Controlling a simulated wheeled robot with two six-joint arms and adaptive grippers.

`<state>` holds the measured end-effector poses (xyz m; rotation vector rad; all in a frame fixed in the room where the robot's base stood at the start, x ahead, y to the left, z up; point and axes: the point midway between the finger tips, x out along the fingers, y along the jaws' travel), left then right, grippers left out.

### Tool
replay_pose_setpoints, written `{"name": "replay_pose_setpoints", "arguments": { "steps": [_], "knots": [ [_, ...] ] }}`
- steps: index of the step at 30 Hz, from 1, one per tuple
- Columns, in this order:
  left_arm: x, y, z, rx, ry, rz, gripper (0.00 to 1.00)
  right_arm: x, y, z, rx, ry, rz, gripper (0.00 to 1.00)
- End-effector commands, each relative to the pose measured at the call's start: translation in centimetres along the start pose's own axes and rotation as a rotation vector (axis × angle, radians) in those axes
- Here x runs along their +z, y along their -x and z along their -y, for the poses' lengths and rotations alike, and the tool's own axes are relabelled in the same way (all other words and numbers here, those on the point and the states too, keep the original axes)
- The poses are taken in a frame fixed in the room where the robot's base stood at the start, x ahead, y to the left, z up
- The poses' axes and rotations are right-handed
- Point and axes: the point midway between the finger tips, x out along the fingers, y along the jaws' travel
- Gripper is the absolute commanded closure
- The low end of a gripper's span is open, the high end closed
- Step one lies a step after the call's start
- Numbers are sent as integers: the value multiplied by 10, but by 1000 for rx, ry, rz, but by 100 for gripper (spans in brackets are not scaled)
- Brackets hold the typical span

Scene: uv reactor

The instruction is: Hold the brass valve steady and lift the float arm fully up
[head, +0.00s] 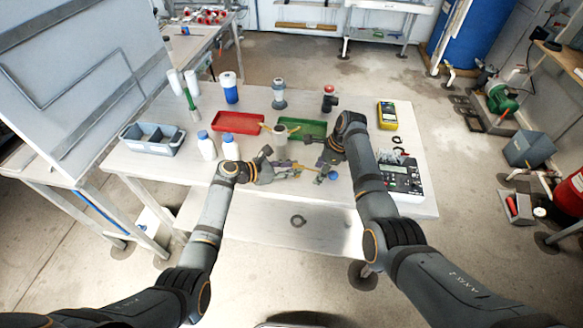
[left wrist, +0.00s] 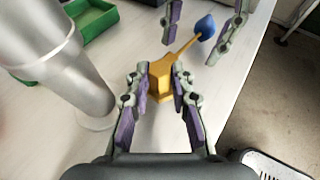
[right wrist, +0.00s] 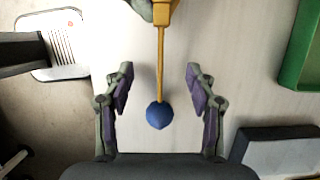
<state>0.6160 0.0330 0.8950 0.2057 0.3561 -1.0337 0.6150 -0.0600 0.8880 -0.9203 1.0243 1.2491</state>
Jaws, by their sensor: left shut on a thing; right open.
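The brass valve (left wrist: 161,80) lies at the front of the table, and my left gripper (left wrist: 158,90) is shut on its body. The thin float arm (left wrist: 185,48) runs from the valve to a blue float (left wrist: 205,26). In the head view the float (head: 332,175) is low, near the table's front edge. My right gripper (right wrist: 158,80) is open, with one finger on each side of the float arm (right wrist: 160,65); the float (right wrist: 159,115) lies between the fingers, and I see no contact. The valve (right wrist: 166,10) is partly cut off at the top there.
A grey metal cylinder (left wrist: 62,70) stands close beside my left gripper. Behind are a red tray (head: 238,123) and a green tray (head: 316,127). White bottles (head: 229,148) stand left, and a black meter (head: 400,178) lies right. The table's front edge is close.

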Motion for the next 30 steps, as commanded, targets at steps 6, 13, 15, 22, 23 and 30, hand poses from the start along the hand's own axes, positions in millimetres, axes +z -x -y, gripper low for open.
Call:
{"name": "replay_pose_setpoints", "arguments": {
  "steps": [6, 13, 15, 22, 23, 30],
  "knots": [
    [0, 0, 0, 0, 0, 1, 100, 5, 14, 1, -2, 1, 1, 43],
    [0, 0, 0, 0, 0, 1, 100, 11, 35, 0, -2, 1, 1, 43],
    [0, 0, 0, 0, 0, 1, 100, 13, 41, 0, -2, 0, 1, 43],
    [0, 0, 0, 0, 0, 1, 100, 19, 61, 0, -2, 1, 1, 43],
    [0, 0, 0, 0, 0, 1, 100, 20, 63, 0, -2, 1, 1, 43],
    [0, 0, 0, 0, 0, 0, 100, 21, 67, 0, 0, 0, 0, 43]
  ]
}}
